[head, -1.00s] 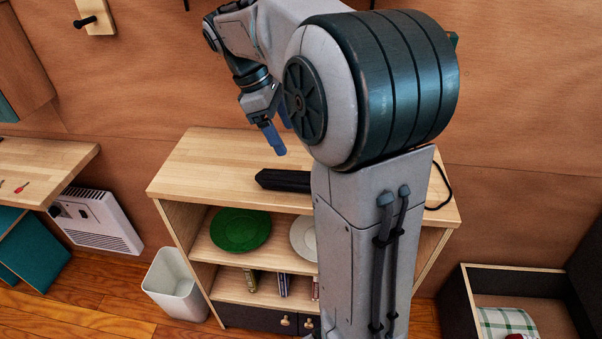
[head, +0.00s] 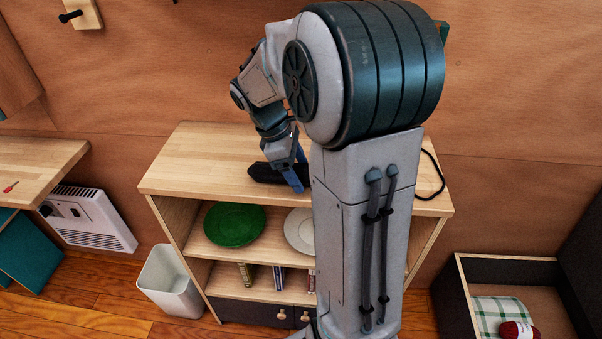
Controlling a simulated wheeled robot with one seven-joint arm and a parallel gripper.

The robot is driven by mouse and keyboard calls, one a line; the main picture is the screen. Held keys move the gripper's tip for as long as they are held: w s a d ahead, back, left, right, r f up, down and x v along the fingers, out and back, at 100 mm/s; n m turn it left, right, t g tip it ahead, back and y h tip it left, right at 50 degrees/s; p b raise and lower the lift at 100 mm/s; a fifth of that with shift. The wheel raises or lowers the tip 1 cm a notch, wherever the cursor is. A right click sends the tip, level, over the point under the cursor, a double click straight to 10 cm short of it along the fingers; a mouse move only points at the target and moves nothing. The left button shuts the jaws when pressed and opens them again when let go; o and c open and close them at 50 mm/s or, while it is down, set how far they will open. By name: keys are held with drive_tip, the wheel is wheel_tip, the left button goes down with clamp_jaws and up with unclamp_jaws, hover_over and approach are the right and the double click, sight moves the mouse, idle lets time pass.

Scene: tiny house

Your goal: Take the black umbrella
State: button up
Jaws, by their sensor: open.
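The black umbrella (head: 266,174) lies flat on the wooden top of the shelf unit (head: 190,165). Its left end shows, its middle is hidden behind my arm, and a black cord loop (head: 441,180) shows to the right of my arm. My gripper (head: 297,180) has blue fingers and points down at the umbrella near its visible end. The fingers are open and overlap the umbrella in the picture. I cannot tell whether they touch it or straddle it.
A green plate (head: 235,225) and a white plate (head: 300,230) sit on the shelf below. A white bin (head: 170,283) stands at left by a wall heater (head: 92,218). A dark open box (head: 462,300) is at right. The shelf top's left part is clear.

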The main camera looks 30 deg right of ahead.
drive_tip(key=shift+d+f, duration=0.1)
drive_tip(key=shift+f, duration=0.2)
drive_tip(key=c, duration=1.3)
drive_tip(key=shift+o, duration=0.2)
drive_tip(key=shift+r, duration=0.1)
